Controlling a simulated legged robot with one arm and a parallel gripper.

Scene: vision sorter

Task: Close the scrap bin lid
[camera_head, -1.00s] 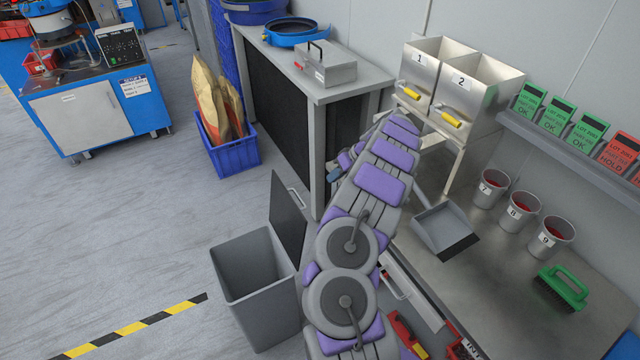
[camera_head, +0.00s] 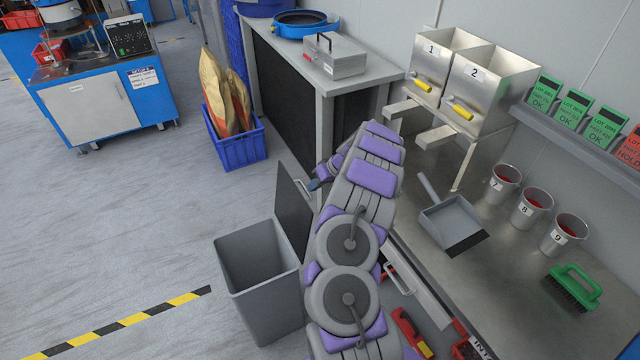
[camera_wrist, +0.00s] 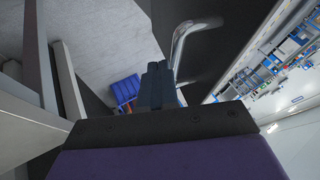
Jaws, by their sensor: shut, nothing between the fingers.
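The grey scrap bin (camera_head: 258,285) stands open on the floor left of my arm. Its dark lid (camera_head: 292,215) stands upright at the bin's right-hand edge, partly hidden behind my arm. My gripper (camera_head: 314,184) is shut and empty beside the lid's upper edge, near the lid's handle. In the wrist view, the shut fingers (camera_wrist: 158,82) point at a bent metal handle (camera_wrist: 183,42) on a dark panel, which looks like the lid (camera_wrist: 222,40). The fingers look close to the handle; I cannot tell whether they touch it.
A grey bench (camera_head: 318,85) with a dark side panel stands behind the lid. A blue crate (camera_head: 236,150) with paper sacks is on the floor beyond. A steel worktable (camera_head: 490,300) lies right of my arm. The floor left of the bin is clear.

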